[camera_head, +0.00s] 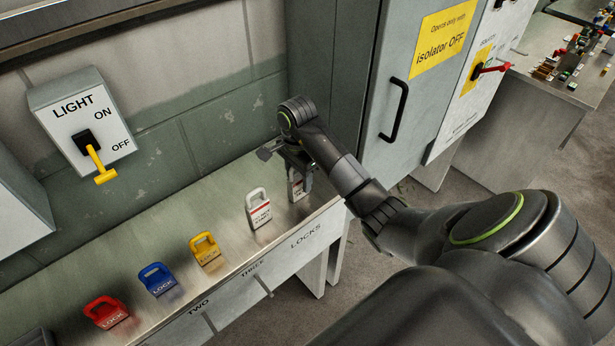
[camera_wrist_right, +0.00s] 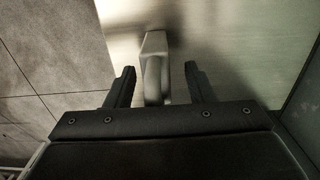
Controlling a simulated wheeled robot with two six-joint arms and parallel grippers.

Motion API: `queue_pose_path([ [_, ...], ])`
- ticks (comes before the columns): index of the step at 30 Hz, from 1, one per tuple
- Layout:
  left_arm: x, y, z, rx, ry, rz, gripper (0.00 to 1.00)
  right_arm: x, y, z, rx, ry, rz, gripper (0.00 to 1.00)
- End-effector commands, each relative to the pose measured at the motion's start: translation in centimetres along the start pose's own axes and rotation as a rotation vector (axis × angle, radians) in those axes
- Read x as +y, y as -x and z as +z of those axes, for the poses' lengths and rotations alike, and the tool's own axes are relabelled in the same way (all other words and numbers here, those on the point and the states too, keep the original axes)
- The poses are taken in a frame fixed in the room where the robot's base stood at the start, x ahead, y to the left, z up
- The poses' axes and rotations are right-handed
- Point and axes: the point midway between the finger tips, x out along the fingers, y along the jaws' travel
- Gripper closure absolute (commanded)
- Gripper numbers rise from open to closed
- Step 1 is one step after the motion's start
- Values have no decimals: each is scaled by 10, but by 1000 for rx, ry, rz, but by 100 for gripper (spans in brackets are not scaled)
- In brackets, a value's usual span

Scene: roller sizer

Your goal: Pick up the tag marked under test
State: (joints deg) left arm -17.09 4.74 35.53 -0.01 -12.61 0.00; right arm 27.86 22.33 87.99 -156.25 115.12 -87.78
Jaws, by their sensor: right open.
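A white tag (camera_head: 297,188) with a red band stands at the right end of the metal shelf; its lettering is partly covered by my gripper and too small to read surely. My right gripper (camera_head: 284,153) is above this tag, pointing down. In the right wrist view the open fingers (camera_wrist_right: 160,88) stand on either side of the tag's pale loop handle (camera_wrist_right: 154,72), with a gap on both sides. Another white tag (camera_head: 259,211) with a red band and text stands to its left. My left gripper is not in view.
Yellow (camera_head: 205,249), blue (camera_head: 158,280) and red (camera_head: 106,313) locks stand along the shelf (camera_head: 175,222). A grey cabinet (camera_head: 372,60) with a black handle rises close to the right of the gripper. A LIGHT switch box (camera_head: 82,115) hangs on the wall.

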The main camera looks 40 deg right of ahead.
Motion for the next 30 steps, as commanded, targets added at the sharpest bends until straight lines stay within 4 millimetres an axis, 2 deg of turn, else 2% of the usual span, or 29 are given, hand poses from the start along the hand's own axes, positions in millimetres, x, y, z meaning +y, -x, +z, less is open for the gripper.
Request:
queue_pose_path([
  [4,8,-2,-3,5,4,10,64,0,-4,4,1,3,-1,51],
  [8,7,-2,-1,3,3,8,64,0,-3,4,1,3,-1,51],
  [20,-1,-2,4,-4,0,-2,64,0,-3,3,1,2,0,100],
  [30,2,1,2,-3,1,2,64,0,0,3,0,2,0,100],
])
